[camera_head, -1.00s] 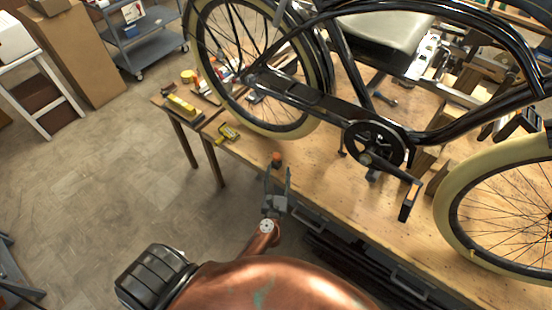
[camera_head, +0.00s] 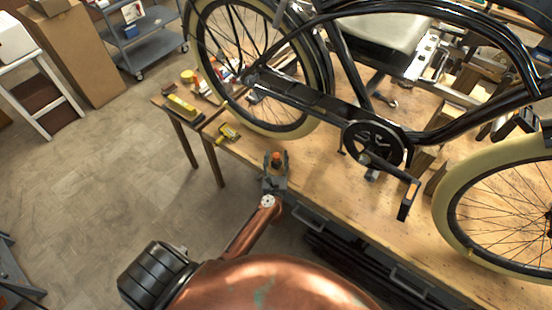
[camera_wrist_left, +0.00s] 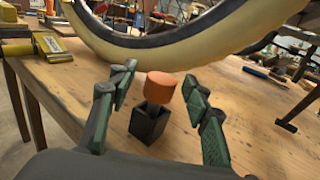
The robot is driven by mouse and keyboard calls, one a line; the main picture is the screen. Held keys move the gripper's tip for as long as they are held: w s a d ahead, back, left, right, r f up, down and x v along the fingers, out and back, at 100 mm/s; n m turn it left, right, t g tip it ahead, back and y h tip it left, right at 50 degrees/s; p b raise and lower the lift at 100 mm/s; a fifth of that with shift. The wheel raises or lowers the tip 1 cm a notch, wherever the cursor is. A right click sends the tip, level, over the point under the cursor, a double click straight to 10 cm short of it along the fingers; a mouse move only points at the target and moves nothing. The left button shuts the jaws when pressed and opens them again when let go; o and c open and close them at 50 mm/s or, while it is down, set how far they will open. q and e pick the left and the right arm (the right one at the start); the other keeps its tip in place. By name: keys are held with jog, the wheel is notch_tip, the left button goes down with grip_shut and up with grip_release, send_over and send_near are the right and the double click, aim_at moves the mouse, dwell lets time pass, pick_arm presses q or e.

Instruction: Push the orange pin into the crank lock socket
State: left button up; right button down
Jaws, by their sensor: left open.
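The orange pin (camera_head: 276,157) stands upright in a small black holder near the front edge of the workbench. In the left wrist view, the orange pin (camera_wrist_left: 161,87) shows its round head above the square black holder (camera_wrist_left: 149,122). My left gripper (camera_head: 275,168) is open around the pin. My right gripper is not in view.
A yellow tool (camera_head: 229,132) lies left of the pin. A pedal (camera_head: 409,200) hangs near the front edge. Bare bench lies between pin and crank.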

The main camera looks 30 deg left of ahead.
aim_at(277, 155)
pick_arm(q)
jog(key=shift+c, duration=0.6)
grip_shut()
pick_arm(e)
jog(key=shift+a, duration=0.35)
